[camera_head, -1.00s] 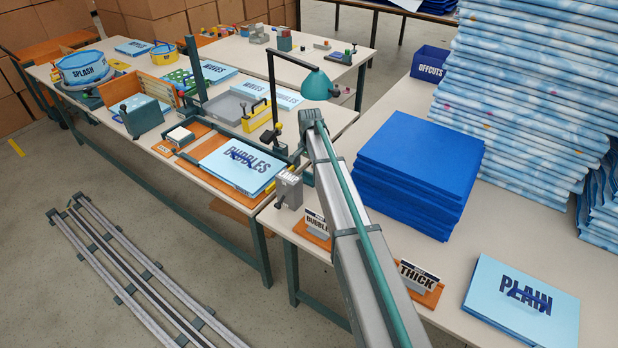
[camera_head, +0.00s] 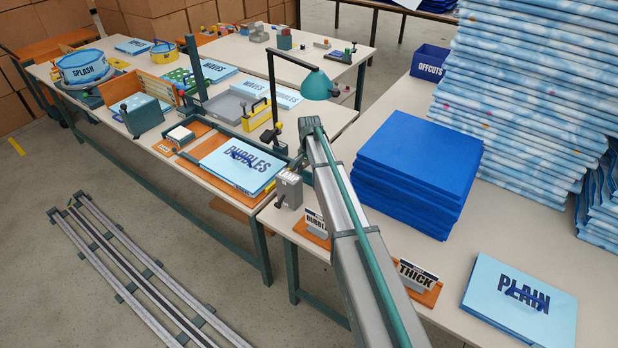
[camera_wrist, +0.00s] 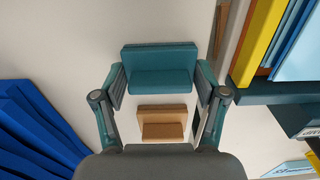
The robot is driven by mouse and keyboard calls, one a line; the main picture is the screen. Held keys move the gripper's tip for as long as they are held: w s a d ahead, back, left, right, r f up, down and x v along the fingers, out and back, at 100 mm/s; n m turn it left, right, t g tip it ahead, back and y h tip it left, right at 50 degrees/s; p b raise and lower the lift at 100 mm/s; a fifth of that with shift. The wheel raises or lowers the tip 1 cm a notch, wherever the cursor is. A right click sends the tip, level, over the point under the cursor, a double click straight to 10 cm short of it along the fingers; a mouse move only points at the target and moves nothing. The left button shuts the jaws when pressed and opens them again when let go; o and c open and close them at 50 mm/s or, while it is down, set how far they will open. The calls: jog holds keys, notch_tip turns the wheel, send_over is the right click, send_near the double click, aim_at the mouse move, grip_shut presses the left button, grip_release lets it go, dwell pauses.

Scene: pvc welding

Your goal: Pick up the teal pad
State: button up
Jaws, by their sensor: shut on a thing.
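How far the pad is above the pale tabletop I cannot tell. In the head view my arm hides the gripper, and I cannot make out the pad there.
A tan block (camera_wrist: 161,124) lies nearer the wrist, between the fingers' bases. Blue sheets (camera_wrist: 38,125) are at left. A teal edge with yellow and blue items (camera_wrist: 265,42) is at right. In the head view a lamp (camera_head: 318,86) stands near my arm.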

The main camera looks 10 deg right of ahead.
notch_tip(320, 180, up, 10)
jog(key=shift+b, duration=1.15)
jog(key=o, duration=0.4)
jog(key=c, duration=0.5)
jog(key=shift+o, duration=0.2)
